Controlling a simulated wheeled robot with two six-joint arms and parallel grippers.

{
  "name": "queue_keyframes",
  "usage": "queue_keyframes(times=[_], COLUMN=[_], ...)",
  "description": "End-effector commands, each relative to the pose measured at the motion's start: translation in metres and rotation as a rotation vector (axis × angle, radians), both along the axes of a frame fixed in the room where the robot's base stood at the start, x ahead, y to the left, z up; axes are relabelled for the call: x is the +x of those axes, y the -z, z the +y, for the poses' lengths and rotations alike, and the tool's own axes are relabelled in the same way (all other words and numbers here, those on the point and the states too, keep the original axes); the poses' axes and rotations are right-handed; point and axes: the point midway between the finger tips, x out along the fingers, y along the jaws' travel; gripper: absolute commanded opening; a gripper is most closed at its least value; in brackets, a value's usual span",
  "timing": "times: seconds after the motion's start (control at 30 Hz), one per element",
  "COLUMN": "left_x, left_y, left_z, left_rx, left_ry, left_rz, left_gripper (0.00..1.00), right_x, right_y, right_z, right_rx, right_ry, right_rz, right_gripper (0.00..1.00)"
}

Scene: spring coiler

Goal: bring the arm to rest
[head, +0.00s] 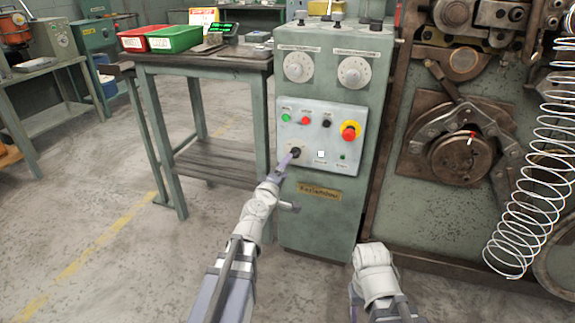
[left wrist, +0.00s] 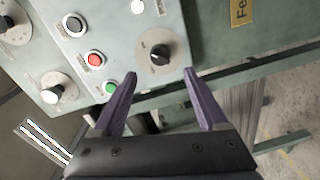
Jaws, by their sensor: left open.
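My left gripper (head: 289,158) is at the lower left of the control panel (head: 322,132) on the green cabinet, by the black rotary knob (head: 295,152). In the left wrist view my left gripper (left wrist: 160,98) is open, with its two purple fingers apart and nothing between them. The black knob (left wrist: 160,54) lies beyond the fingertips there, and I see no contact. My right arm (head: 375,275) shows at the bottom, right of the middle. Its gripper fingers cannot be made out.
The panel carries a red-and-yellow emergency stop (head: 350,131) and green, red and black buttons. A dark table (head: 200,62) with red and green bins stands left of the cabinet (head: 318,215). The coiler (head: 460,150) and a long wire spring (head: 525,190) are at right. Open floor lies left.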

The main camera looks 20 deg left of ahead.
Motion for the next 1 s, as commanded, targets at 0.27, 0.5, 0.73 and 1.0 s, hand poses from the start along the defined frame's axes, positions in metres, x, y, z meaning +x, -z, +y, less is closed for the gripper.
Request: queue_keyframes(times=[0.27,0.5,0.73,1.0], left_x=[0.0,-0.03,-0.134,-0.235], left_y=[0.0,0.029,0.103,0.135], left_z=[-0.009,-0.126,-0.216,-0.198], left_rx=[0.018,0.314,0.789,1.178], left_ry=[0.026,0.409,0.922,1.215], left_rz=[0.009,0.177,0.534,0.944], left_gripper=[0.75,0.75,0.75,0.75], right_x=[0.0,0.0,0.0,0.0], right_y=[-0.002,-0.023,-0.048,-0.067], right_z=[0.0,0.0,0.0,-0.001], right_rx=[0.0,-0.001,-0.001,-0.002], right_ry=[0.0,-0.002,-0.005,-0.008], right_rz=[0.0,0.0,0.001,0.001], right_gripper=[0.5,0.5,0.5,0.5])
